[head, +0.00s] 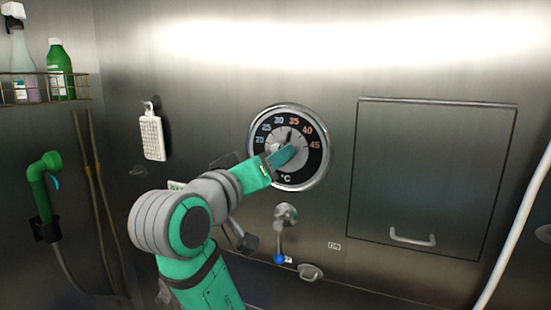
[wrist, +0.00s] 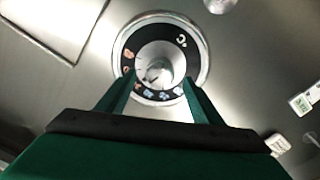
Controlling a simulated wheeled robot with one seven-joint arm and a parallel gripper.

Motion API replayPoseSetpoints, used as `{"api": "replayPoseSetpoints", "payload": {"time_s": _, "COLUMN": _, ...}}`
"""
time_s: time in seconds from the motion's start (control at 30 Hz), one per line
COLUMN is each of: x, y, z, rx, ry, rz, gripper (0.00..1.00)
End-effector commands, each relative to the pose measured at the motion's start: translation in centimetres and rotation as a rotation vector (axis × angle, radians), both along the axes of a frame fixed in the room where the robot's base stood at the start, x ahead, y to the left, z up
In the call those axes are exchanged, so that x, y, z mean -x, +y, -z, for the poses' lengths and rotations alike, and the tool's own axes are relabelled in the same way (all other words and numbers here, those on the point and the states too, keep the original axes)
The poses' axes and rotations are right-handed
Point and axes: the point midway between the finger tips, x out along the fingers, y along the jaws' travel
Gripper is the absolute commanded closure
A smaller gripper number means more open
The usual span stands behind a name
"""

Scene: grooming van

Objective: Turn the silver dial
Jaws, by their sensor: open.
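The silver dial (head: 285,140) is on the steel wall, inside a black scale ring with numbers from 20 to 45 and a silver rim. Its dark pointer is near 35. My gripper (head: 283,156) is in front of the dial's lower part and hides some of its face. In the wrist view the silver dial (wrist: 160,63) lies between the two green fingers of my open gripper (wrist: 159,82). The fingertips appear one on each side of it. I cannot tell whether they touch it.
Below the dial is a small tap lever (head: 285,214) with a blue tip. A hatch with a handle (head: 412,238) is to the right. A white tag-like brush (head: 151,137) hangs at left, and a green shower head (head: 43,168) and a bottle rack (head: 45,90) are further left.

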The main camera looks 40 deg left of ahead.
Motion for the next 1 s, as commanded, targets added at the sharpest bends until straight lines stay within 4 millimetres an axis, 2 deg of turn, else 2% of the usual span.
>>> {"api": "replayPoseSetpoints", "payload": {"time_s": 0.03, "x": 1.1, "y": -0.1, "z": 0.0, "rx": -0.002, "ry": -0.003, "rz": -0.004, "gripper": 0.4}}
{"api": "replayPoseSetpoints", "payload": {"time_s": 0.2, "x": 3.8, "y": -0.8, "z": 0.0, "rx": -0.001, "ry": -0.002, "rz": -0.002, "gripper": 0.4}}
{"api": "replayPoseSetpoints", "payload": {"time_s": 0.4, "x": 5.7, "y": -1.2, "z": 0.1, "rx": 0.0, "ry": 0.0, "rz": -0.001, "gripper": 0.4}}
{"api": "replayPoseSetpoints", "payload": {"time_s": 1.0, "x": 6.0, "y": -1.4, "z": 0.1, "rx": 0.0, "ry": 0.0, "rz": -0.001, "gripper": 0.4}}
